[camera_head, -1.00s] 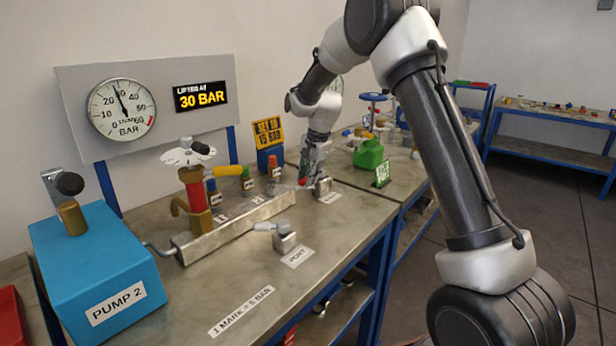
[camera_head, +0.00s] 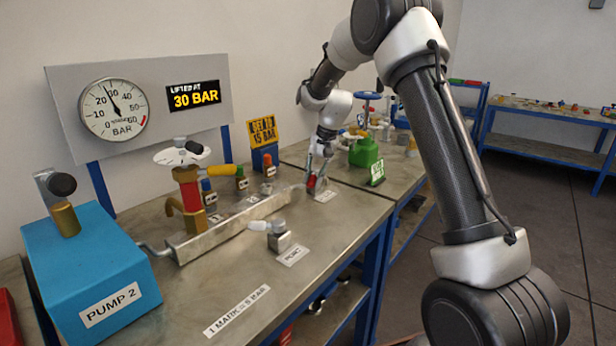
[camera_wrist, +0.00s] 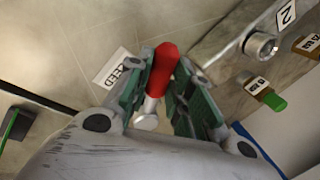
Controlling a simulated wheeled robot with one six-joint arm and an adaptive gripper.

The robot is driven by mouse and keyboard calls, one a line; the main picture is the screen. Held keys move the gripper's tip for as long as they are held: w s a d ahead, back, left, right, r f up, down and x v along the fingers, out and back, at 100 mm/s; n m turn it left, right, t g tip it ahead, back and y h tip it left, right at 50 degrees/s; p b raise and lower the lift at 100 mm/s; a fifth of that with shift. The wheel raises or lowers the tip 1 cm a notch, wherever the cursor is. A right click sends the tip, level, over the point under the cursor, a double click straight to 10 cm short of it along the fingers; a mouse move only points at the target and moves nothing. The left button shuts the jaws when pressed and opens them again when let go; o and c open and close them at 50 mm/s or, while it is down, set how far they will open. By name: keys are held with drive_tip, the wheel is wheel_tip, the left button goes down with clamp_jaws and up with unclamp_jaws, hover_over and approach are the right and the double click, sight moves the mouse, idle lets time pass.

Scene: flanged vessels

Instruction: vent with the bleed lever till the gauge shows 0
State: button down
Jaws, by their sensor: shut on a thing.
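The round gauge (camera_head: 114,108) is on the grey panel in the head view, its needle between the 20 and 30 marks. The bleed lever has a red grip (camera_wrist: 163,68), which stands between the two green-padded fingers of my gripper (camera_wrist: 160,80) in the wrist view. The gripper is shut on that grip. A label, partly cut off and ending in "EED" (camera_wrist: 123,68), lies beside it. In the head view my gripper (camera_head: 313,182) is at the right end of the bench, and the lever is small and partly covered by it.
A block with a pale lever (camera_head: 278,238) stands by the PORT label. Blue PUMP 2 (camera_head: 90,270) is at left. A green can (camera_head: 365,152) stands behind the gripper.

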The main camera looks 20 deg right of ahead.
drive_tip(key=d+n, duration=0.1)
drive_tip(key=n, duration=0.1)
drive_tip(key=shift+s+d+n+g, duration=0.15)
drive_tip(key=shift+d+n+g, duration=0.15)
drive_tip(key=shift+d+n, duration=0.1)
drive_tip(key=n, duration=0.1)
drive_tip(key=d+n, duration=0.1)
drive_tip(key=shift+d+n+g, duration=0.3)
drive_tip(key=shift+n+g, duration=0.1)
drive_tip(key=d+n, duration=0.2)
drive_tip(key=n, duration=0.1)
drive_tip(key=shift+w+g, duration=0.3)
drive_tip(key=shift+g, duration=0.1)
drive_tip(key=shift+w+d+n+g, duration=0.25)
drive_tip(key=shift+d+n, duration=0.15)
drive_tip(key=shift+n, duration=0.45)
drive_tip(key=shift+w+d+n+g, duration=0.15)
drive_tip(key=shift+w+d+n, duration=0.2)
drive_tip(key=shift+n, duration=0.5)
drive_tip(key=shift+d, duration=0.1)
drive_tip(key=c, duration=1.3)
unclamp_jaws()
drive_tip(key=shift+o, duration=0.2)
drive_tip(key=shift+r, duration=0.1)
drive_tip(key=v, duration=1.2)
drive_tip(key=shift+a, duration=0.25)
drive_tip(key=shift+s, duration=0.1)
